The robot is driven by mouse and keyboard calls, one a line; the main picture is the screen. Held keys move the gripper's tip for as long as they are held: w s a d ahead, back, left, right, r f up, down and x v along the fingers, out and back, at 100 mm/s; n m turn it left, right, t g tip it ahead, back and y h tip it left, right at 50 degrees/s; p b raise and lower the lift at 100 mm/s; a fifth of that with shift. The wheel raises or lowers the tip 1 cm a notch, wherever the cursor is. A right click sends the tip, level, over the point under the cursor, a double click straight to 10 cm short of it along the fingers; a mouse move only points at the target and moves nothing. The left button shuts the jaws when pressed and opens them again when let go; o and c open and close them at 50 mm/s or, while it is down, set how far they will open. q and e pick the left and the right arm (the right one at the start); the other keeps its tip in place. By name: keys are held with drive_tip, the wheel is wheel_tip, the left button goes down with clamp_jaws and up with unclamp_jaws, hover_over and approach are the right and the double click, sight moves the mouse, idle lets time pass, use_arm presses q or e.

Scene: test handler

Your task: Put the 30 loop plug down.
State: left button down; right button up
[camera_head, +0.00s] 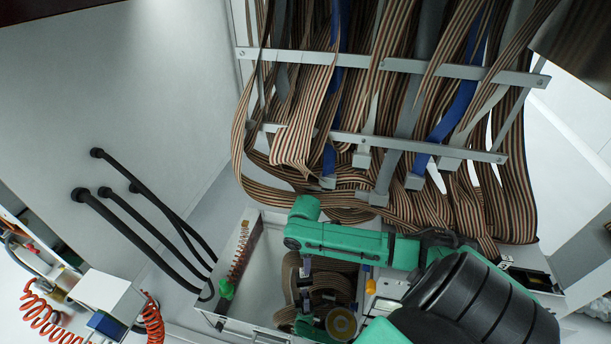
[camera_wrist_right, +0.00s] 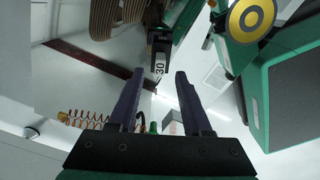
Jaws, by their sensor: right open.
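The 30 loop plug (camera_wrist_right: 159,46) is a dark block with a white label reading 30, at the top middle of the right wrist view. My right gripper (camera_wrist_right: 160,73) is open, its two dark fingers apart. The plug shows just beyond the fingertips and lines up with the gap between them. I cannot tell whether either finger touches it. In the head view my green right arm reaches across the white bin, and I cannot pick out the plug there. My left gripper is not in view.
The white bin (camera_head: 262,333) holds brown striped ribbon cable (camera_head: 335,283). A red coiled cord (camera_head: 239,255) with a green end hangs at its left. Cables hang densely from metal bars (camera_head: 395,143) above. Black hoses (camera_head: 145,232) run along the left wall.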

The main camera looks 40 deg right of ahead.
wheel_tip(320, 180, up, 6)
drive_tip(key=p, duration=0.2)
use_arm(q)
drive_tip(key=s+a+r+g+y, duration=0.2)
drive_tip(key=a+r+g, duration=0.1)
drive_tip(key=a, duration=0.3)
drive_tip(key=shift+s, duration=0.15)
use_arm(e)
drive_tip(key=s+a+m+t+y, duration=0.1)
drive_tip(key=s+a+m+t, duration=0.1)
drive_tip(key=s+a+m, duration=0.2)
drive_tip(key=s+a+m+t+y, duration=0.2)
drive_tip(key=s+a+m, duration=0.2)
drive_tip(key=a, duration=0.7)
drive_tip(key=shift+a+m+t, duration=0.25)
drive_tip(key=shift+m+t, duration=0.05)
drive_tip(key=shift+t, duration=0.1)
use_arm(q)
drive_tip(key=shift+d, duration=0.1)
